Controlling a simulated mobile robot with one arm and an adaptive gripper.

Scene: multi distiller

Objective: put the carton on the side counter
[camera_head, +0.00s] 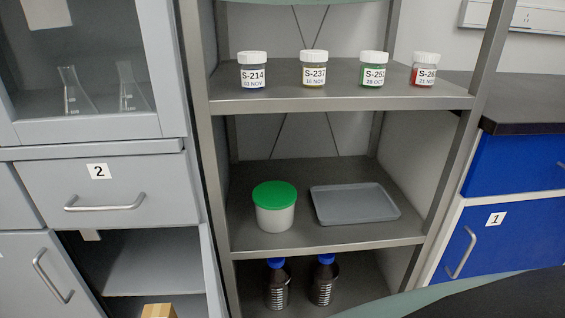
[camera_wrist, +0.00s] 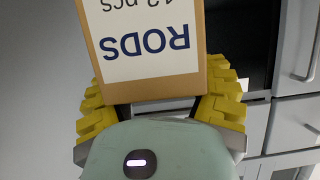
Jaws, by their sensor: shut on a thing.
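A brown cardboard carton (camera_wrist: 150,45) with a white label reading "RODS" upside down fills the upper middle of the wrist view. My gripper (camera_wrist: 157,88) has its yellow fingers on both sides of the carton and is shut on it. In the head view, a small brown piece (camera_head: 158,311), which looks like the carton, shows at the bottom edge; most of it is out of frame. My gripper does not show in the head view. A dark counter top (camera_head: 525,104) over blue cabinets stands at the right; I cannot tell if it is the side counter.
A metal shelf (camera_head: 340,103) holds several labelled jars. Below are a green-lidded tub (camera_head: 275,207), a grey tray (camera_head: 354,203) and two brown bottles (camera_head: 277,286). Grey cabinets with a drawer (camera_head: 110,190) and glass flasks (camera_head: 75,93) stand at the left.

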